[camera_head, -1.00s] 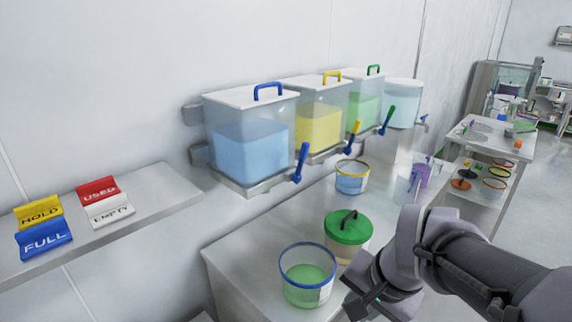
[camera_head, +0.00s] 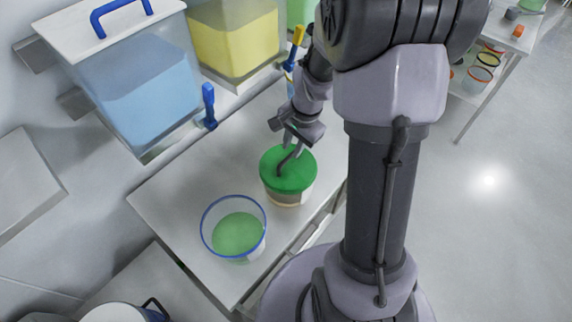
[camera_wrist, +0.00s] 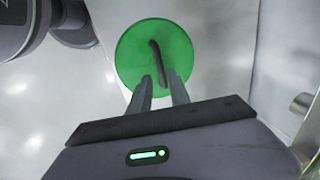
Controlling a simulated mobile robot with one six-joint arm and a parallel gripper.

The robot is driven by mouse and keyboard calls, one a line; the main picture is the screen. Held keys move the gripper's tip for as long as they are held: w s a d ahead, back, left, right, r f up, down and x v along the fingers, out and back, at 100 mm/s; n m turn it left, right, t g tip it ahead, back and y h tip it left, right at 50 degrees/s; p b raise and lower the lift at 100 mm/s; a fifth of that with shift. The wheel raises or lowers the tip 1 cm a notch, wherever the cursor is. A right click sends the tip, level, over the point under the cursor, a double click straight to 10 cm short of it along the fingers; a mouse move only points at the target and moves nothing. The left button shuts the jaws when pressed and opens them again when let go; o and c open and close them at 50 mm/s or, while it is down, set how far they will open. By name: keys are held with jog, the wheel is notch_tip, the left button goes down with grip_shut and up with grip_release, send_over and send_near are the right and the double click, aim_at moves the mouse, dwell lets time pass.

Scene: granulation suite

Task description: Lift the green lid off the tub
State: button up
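The round green lid (camera_head: 300,177) sits on its tub (camera_head: 286,200), which stands on the bench. The lid has a dark arched handle (camera_head: 284,164) across its top. My gripper (camera_head: 293,150) reaches down to the lid, close to the handle. In the wrist view the green lid (camera_wrist: 129,58) fills the upper middle. The handle (camera_wrist: 157,60) runs up and down there, its near end between the two fingers of my gripper (camera_wrist: 162,80). The fingers are apart, with a gap on each side of the handle. I cannot tell whether they are low enough to touch the lid.
An open blue-rimmed tub (camera_head: 234,235) with green contents stands close left of the lidded tub. Blue (camera_head: 145,85) and yellow (camera_head: 235,40) dispensers with taps hang behind. The bench (camera_head: 165,190) is bare to the left.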

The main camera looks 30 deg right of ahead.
aim_at(288, 158)
jog(key=f, duration=0.2)
jog(key=f+b, duration=0.1)
jog(key=f, duration=0.1)
jog(key=w+a+f+b, duration=0.1)
jog(key=f, duration=0.1)
jog(key=shift+f, duration=0.15)
jog(key=shift+w+f, duration=0.1)
jog(key=shift+f, duration=0.2)
jog(key=shift+r, duration=0.15)
jog(key=shift+c, duration=0.2)
grip_shut()
